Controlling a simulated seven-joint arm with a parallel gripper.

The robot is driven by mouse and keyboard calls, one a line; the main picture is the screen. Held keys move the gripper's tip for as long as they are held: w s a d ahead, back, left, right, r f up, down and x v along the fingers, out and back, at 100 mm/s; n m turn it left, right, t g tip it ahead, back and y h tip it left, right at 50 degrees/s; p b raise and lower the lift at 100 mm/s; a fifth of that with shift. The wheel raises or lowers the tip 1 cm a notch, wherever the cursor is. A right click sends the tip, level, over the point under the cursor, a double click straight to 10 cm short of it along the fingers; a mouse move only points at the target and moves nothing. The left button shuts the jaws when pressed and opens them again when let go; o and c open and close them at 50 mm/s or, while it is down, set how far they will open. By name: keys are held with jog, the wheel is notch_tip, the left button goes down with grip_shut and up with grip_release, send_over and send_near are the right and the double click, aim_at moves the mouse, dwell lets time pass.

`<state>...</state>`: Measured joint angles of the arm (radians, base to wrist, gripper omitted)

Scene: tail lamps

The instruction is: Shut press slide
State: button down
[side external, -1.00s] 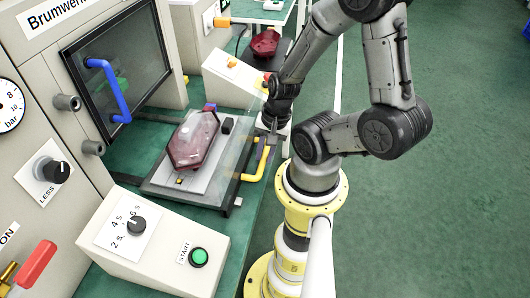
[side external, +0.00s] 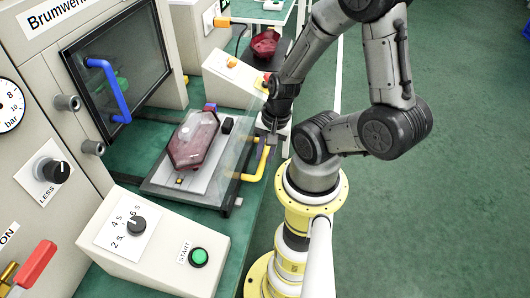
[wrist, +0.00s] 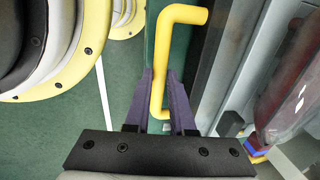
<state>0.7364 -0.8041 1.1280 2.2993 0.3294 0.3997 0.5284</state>
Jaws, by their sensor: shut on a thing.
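The press slide (side external: 216,197) is a grey plate drawn out of the press toward my arm. It carries a dark red tail lamp (side external: 194,142) and has a clear upright panel in front. A yellow bar handle (side external: 258,166) stands on the slide's outer side; it also shows in the wrist view (wrist: 178,15). My gripper (side external: 271,136) is at this handle. In the wrist view my gripper's purple fingers (wrist: 160,100) lie on both sides of the handle's bar, shut on it. The side external view partly hides the fingers behind the clear panel.
The press has a dark window door with a blue handle (side external: 109,87). A control box with a green start button (side external: 198,257) stands near the slide's front. Another box (side external: 234,72) stands behind, with a second red lamp (side external: 264,44) beyond. Green floor is clear at right.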

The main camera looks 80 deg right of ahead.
jog(key=shift+w, duration=0.1)
dwell(0.4)
jog(key=w, duration=2.7)
jog(key=c, duration=0.8)
grip_release()
jog(key=shift+s, duration=0.2)
jog(key=shift+o, duration=0.2)
jog(key=shift+r, duration=0.15)
jog(key=s+r, duration=0.1)
jog(key=r, duration=0.8)
jog(key=s+r, duration=0.1)
jog(key=r, duration=0.3)
jog(key=shift+s+r, duration=0.15)
jog(key=shift+s, duration=0.15)
